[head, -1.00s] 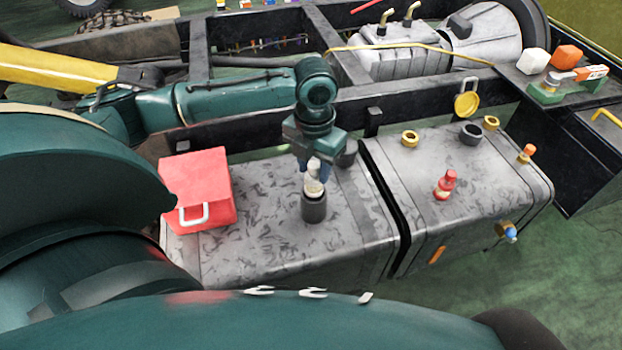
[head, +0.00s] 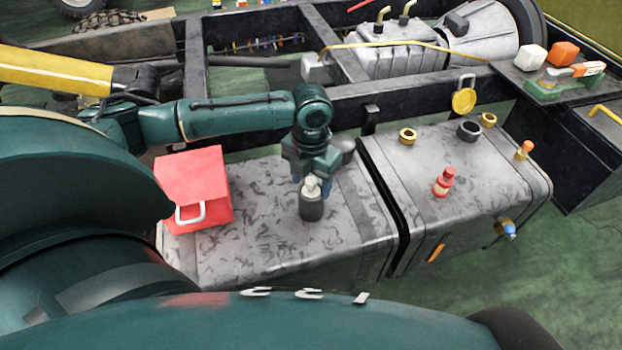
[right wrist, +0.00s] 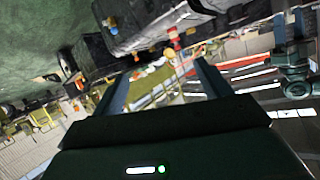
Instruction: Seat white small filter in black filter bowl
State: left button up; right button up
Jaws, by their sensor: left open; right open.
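In the head view the white small filter (head: 312,186) sits upright in the mouth of the black filter bowl (head: 312,208), its top showing above the rim. The bowl stands on the left grey tank (head: 262,240). My left gripper (head: 311,180) is open, just behind and above the filter, with its blue fingers partly hidden behind it. I cannot tell whether a finger still touches the filter. My right gripper (right wrist: 155,82) shows in the right wrist view, open and empty, away from the filter and bowl.
A red box (head: 195,185) with a white handle stands left of the bowl. A dark round part (head: 342,148) is behind my left gripper. The right grey tank (head: 410,185) carries a red bottle (head: 443,182), brass rings and a dark ring (head: 469,130). The tank top between box and bowl is clear.

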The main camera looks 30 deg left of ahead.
pick_arm(q)
jog(key=shift+r, duration=0.2)
notch_tip(320, 180, up, 10)
jog(key=r+p, duration=0.1)
jog(key=p, duration=0.1)
jog(key=s+d+f+n+t+h, duration=0.25)
jog(key=d+f+n, duration=0.25)
jog(key=d+n, duration=0.3)
jog(key=s+d+f+n+t+h, duration=0.2)
jog(key=d+f+n+h, duration=0.3)
jog(key=d, duration=0.5)
jog(key=s+a+f+n+t+y, duration=0.1)
jog(key=s+a+n+t, duration=0.1)
jog(key=n, duration=0.8)
jog(key=s+a+n+t+y, duration=0.2)
jog(key=s+n+t, duration=0.3)
jog(key=n, duration=0.6)
jog(key=shift+s+f+t, duration=0.3)
jog(key=shift+f+t, duration=0.05)
pick_arm(e)
jog(key=shift+w+a+f+g, duration=0.15)
jog(key=shift+w+a+g, duration=0.15)
jog(key=shift+a, duration=0.1)
